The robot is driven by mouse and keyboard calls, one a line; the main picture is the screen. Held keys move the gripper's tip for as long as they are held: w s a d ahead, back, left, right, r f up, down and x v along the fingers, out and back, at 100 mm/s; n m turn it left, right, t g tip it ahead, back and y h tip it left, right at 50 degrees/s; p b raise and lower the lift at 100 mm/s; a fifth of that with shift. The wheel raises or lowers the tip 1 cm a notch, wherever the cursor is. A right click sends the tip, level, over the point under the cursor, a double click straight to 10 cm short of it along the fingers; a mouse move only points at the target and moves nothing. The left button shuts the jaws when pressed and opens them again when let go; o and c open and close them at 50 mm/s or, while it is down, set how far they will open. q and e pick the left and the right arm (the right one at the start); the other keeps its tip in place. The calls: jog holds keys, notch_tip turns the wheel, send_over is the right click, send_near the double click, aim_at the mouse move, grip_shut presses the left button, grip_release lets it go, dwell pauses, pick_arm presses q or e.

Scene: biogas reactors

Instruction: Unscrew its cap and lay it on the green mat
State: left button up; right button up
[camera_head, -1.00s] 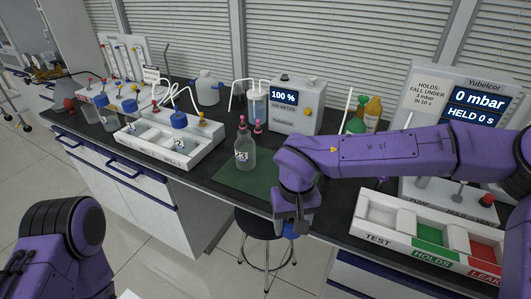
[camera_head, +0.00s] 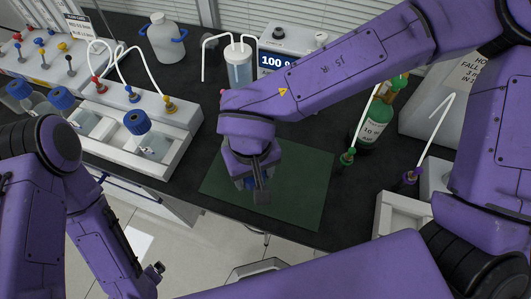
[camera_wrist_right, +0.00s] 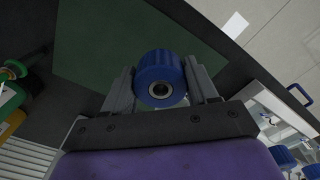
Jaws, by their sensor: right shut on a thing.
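My right gripper (camera_head: 258,185) is over the green mat (camera_head: 302,190) and shut on a blue cap (camera_head: 240,184). In the right wrist view the cap (camera_wrist_right: 160,72) sits between both fingers, its ringed centre hole towards the camera, with the mat (camera_wrist_right: 125,35) behind it. I cannot tell whether the cap touches the mat. A small pink tip (camera_head: 222,92) shows beside my right arm. The bottle marked 23, seen earlier, is otherwise hidden behind that arm. My left gripper (camera_head: 154,272) is low at the left, in front of the bench; its jaws are unclear.
A white rack (camera_head: 160,165) with blue-capped bottles stands left of the mat. The meter (camera_head: 285,52) and a clear vessel (camera_head: 238,65) are behind. A green cylinder (camera_head: 372,125) and white tray (camera_head: 395,215) are on the right. The mat's right part is bare.

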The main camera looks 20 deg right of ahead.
jog(key=w+d+f, duration=0.1)
jog(key=w+f, duration=0.1)
jog(key=w+d+f, duration=0.4)
jog(key=shift+f+p, duration=0.4)
jog(key=f, duration=0.2)
jog(key=shift+w+d+f+p, duration=0.2)
jog(key=shift+f+p, duration=0.1)
jog(key=shift+f, duration=0.1)
jog(key=shift+s+f, duration=0.2)
jog(key=shift+s, duration=0.35)
jog(key=shift+w+f, duration=0.15)
jog(key=shift+w, duration=0.05)
jog(key=o, duration=0.9)
jog(key=shift+w+f, duration=0.1)
jog(key=shift+o, duration=1.3)
pick_arm(q)
jog(key=shift+s+r, duration=1)
jog(key=shift+r, duration=0.1)
